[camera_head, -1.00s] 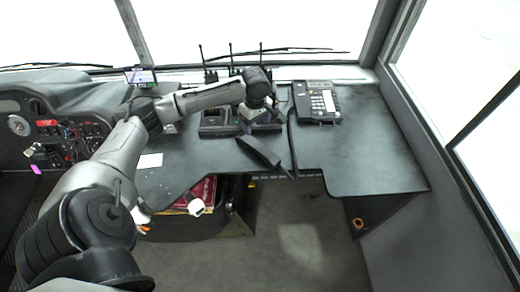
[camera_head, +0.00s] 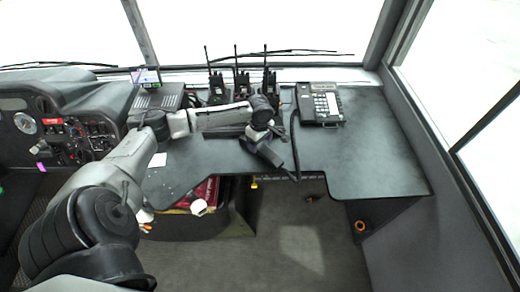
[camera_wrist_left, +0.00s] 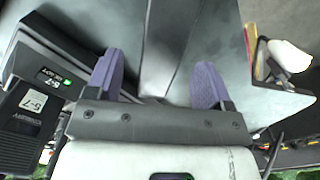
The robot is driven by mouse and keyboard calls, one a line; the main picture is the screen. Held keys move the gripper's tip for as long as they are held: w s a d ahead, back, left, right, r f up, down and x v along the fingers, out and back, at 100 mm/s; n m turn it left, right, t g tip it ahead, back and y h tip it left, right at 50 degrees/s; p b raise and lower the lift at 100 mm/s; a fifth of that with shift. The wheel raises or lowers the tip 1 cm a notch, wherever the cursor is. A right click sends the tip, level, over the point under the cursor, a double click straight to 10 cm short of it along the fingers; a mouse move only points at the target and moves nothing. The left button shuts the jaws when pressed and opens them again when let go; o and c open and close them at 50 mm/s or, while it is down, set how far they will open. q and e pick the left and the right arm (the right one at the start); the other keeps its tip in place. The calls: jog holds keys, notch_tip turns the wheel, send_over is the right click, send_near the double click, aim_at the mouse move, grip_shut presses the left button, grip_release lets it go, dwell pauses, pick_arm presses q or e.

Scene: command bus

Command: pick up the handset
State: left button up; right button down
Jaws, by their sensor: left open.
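The black handset (camera_head: 271,155) lies on the dark desk (camera_head: 370,150), near its front edge and left of the desk phone (camera_head: 319,104). In the left wrist view the handset (camera_wrist_left: 167,45) runs away from me as a long dark bar between my two purple fingers. My left gripper (camera_head: 260,142) is open above the handset's end and hides part of it. The left wrist view shows the open gripper (camera_wrist_left: 157,78) with a gap on both sides of the handset; I cannot tell its height above it. My right gripper is not in view.
Black radios with antennas (camera_head: 242,83) stand behind my left gripper; one radio (camera_wrist_left: 35,105) shows at left in the wrist view. A dark cord (camera_head: 294,150) runs beside the handset. The dashboard (camera_head: 70,120) is at left. The desk's right side is clear.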

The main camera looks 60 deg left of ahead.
aim_at(260, 147)
pick_arm(q)
jog(key=shift+d+f, duration=0.15)
jog(key=shift+f, duration=2.2)
jog(key=c, duration=1.2)
jog(key=shift+r, duration=0.1)
